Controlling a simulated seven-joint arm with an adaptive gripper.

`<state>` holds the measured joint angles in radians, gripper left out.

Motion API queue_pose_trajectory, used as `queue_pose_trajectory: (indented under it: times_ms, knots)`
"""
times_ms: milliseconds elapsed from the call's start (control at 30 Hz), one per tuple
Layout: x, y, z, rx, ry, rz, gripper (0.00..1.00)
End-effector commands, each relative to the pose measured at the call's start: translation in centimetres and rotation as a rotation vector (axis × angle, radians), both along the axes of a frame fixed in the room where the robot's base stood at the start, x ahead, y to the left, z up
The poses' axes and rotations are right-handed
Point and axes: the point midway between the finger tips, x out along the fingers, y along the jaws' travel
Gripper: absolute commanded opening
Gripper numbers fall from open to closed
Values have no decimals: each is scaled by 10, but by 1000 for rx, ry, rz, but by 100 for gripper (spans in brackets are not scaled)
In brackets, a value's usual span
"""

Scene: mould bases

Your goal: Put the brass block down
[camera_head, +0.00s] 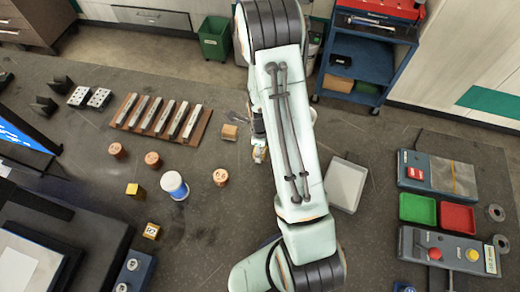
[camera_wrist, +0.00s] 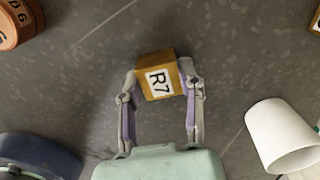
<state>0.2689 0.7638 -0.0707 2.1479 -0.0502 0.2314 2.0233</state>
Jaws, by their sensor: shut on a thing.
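The brass block (camera_wrist: 160,76), with a white label reading R7, is between the fingertips of my gripper (camera_wrist: 159,80) in the wrist view. My gripper is shut on it, one finger on each side. The frames do not clearly show whether the block touches the dark table (camera_wrist: 90,95) or hangs just above it. In the head view my arm hides most of the gripper; a small part of the gripper (camera_head: 259,148) shows at the arm's left edge, with a little gold colour there.
A white-topped blue cylinder (camera_head: 174,184) and two gold blocks (camera_head: 135,191) are farther left. A rack of bars (camera_head: 160,117) lies beyond. A grey tray (camera_head: 345,184) is to the right.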

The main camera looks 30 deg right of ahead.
Motion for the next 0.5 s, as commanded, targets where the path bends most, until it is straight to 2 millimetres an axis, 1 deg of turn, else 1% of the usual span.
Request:
queue_pose_trajectory:
  times_ms: [167, 267, 400, 500]
  knots:
    - [1, 0, 16, -1, -4, 0, 0]
    - [2, -1, 35, -2, -8, 0, 0]
    - [2, 0, 67, -3, -9, 0, 0]
    - [1, 0, 84, -2, -6, 0, 0]
